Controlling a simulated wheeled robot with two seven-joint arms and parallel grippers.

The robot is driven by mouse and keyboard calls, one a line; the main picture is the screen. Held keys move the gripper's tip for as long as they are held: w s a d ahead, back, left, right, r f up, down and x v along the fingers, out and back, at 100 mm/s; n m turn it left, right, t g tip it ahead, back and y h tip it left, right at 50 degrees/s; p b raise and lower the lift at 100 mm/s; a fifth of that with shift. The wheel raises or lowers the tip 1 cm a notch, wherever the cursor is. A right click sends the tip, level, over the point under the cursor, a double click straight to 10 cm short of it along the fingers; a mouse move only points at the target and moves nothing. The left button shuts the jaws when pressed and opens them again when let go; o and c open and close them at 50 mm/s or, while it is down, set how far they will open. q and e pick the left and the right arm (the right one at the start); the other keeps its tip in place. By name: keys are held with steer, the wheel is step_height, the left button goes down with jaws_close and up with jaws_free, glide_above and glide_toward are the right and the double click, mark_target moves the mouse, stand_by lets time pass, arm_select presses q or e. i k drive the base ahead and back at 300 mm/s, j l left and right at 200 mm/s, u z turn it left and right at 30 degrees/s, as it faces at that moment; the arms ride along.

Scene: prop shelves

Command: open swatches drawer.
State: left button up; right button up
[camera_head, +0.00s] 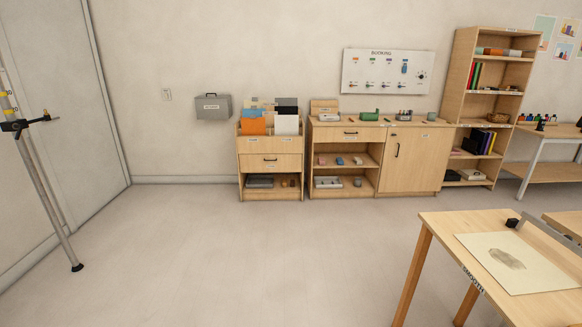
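Two wooden drawer fronts with dark handles show against the far wall, and their labels are too small to read. One drawer (256,163) is in the left low cabinet, below a bin of coloured sheets. The other drawer (330,134) is at the top of the middle cabinet. Both look shut. I cannot tell which is the swatches drawer. Neither of my grippers is in view.
A table (450,226) with a paper sheet (478,245) stands at the near right. A tripod-like stand (55,215) is at the left. A cupboard door (415,160) and tall shelf (463,70) are right of the drawers. Open floor (250,260) lies between.

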mark_target(321, 135)
steer(key=i+z, duration=0.1)
steer(key=i, duration=0.5)
steer(key=i+z, duration=0.1)
steer(key=i, duration=0.5)
steer(key=i+z, duration=0.1)
steer(key=i, duration=0.5)
steer(key=i+j+z, duration=0.1)
steer(key=i, duration=0.45)
steer(key=i+j+z, duration=0.1)
steer(key=i, duration=0.5)
steer(key=i+j+z, duration=0.1)
steer(key=i+j, duration=0.15)
steer(key=i, duration=0.35)
